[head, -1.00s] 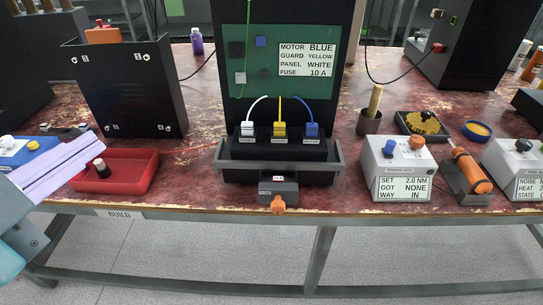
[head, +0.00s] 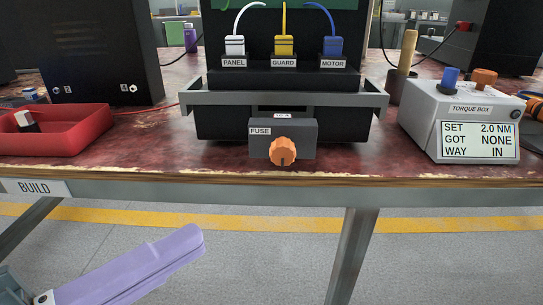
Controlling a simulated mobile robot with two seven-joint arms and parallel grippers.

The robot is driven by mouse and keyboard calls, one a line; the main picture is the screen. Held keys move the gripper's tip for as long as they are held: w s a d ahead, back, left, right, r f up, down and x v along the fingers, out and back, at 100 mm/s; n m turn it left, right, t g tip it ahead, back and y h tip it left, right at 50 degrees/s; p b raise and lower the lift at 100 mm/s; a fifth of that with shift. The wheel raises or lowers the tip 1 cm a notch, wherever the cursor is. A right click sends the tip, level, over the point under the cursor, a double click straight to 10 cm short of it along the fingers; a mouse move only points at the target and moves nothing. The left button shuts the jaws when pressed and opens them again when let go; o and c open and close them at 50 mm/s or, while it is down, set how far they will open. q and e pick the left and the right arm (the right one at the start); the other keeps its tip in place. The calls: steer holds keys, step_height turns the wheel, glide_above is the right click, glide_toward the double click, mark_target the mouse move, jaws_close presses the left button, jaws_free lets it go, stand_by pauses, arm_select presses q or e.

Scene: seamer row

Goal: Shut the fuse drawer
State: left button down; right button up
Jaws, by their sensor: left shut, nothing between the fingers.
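The fuse drawer (head: 300,132) is a dark grey block labelled FUSE with an orange knob (head: 283,151) on its front. It sticks out from the front of the black unit (head: 220,124), near the table's front edge. My left gripper (head: 198,238) has lilac fingers, shut and empty. It is low at the left, in front of and below the table edge, apart from the drawer. My right gripper is not in view.
A grey bracket rail (head: 376,99) runs above the drawer, below PANEL, GUARD and MOTOR plugs. A red tray (head: 92,140) stands at left, a torque box (head: 432,112) at right. The table's front edge (head: 250,187) lies between my gripper and the drawer.

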arm_select(q)
glide_toward(292, 158)
steer(key=d, duration=0.3)
steer(key=shift+w+d+b, duration=0.2)
steer(key=shift+w+d, duration=0.05)
steer(key=shift+w, duration=0.75)
steer(key=shift+w+d+b, duration=0.2)
steer(key=shift+w+d, duration=0.1)
steer(key=shift+w, duration=0.75)
